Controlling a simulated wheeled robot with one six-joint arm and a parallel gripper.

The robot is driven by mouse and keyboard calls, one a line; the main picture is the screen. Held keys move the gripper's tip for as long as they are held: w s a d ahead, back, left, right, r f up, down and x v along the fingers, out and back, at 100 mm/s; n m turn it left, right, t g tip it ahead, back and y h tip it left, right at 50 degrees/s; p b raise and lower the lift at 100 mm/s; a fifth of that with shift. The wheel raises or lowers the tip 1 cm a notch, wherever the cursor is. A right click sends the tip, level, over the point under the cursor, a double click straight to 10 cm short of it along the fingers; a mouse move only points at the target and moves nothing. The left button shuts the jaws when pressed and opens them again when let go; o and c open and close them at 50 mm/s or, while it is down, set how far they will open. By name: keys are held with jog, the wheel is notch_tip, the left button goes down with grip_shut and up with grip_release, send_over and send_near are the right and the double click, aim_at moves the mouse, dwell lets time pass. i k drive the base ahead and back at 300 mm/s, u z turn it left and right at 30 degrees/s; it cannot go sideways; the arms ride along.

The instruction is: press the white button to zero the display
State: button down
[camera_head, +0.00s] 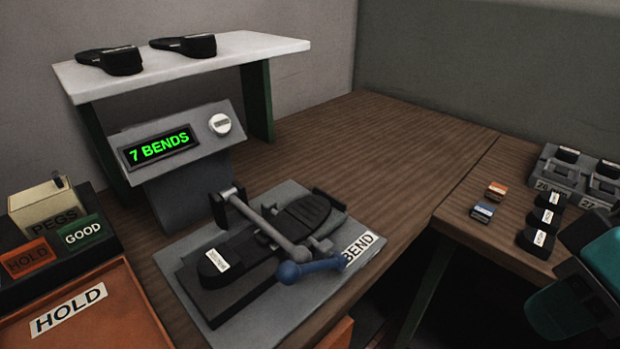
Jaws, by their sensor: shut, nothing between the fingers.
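The white button (219,124) is a round knob on the right end of the grey sloped display housing. The display (160,148) beside it is lit green and reads "7 BENDS". Nothing touches the button or covers it. Part of my arm, teal and dark green, shows at the right edge, well away from the button. No fingertips of my gripper can be made out.
A press with a blue-ended lever (310,268) holds a black sole in front of the display. A white shelf (240,52) carries two black soles behind it. A HOLD tray (90,310) lies front left. Bare wood (370,150) lies right of the display.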

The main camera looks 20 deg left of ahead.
aim_at(220, 123)
jog(key=u, duration=1.4)
